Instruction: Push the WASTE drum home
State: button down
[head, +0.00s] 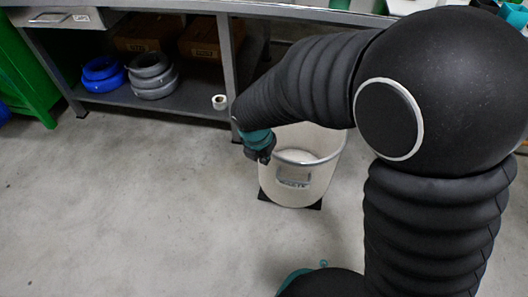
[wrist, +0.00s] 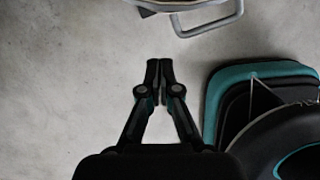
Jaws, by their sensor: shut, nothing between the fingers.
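The WASTE drum (head: 318,179) is a cream, open-topped tub with a grey rim. It stands upright on a dark base on the floor, in front of the bench, partly behind my arm in the head view. A grey handle frames a label on its near side; the lettering is too small to read surely. In the wrist view only a grey handle (wrist: 207,27) and a bit of the drum show at the top edge. My gripper (wrist: 160,64) is shut and empty, with bare floor between its tips and the handle. In the head view my gripper (head: 264,155) overlaps the drum's left side.
The bench's lower shelf holds blue cable coils (head: 103,74), grey coils (head: 151,76) and brown boxes (head: 150,33). A white roll (head: 219,102) sits at its right end. A green cabinet (head: 25,70) stands at far left. The floor (head: 130,200) left of the drum is clear.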

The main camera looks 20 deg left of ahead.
jog(key=w+f+b, duration=0.1)
jog(key=w+f, duration=0.3)
jog(key=w, duration=0.1)
jog(key=shift+d+f, duration=0.2)
jog(key=shift+f, duration=0.15)
jog(key=shift+w, duration=0.15)
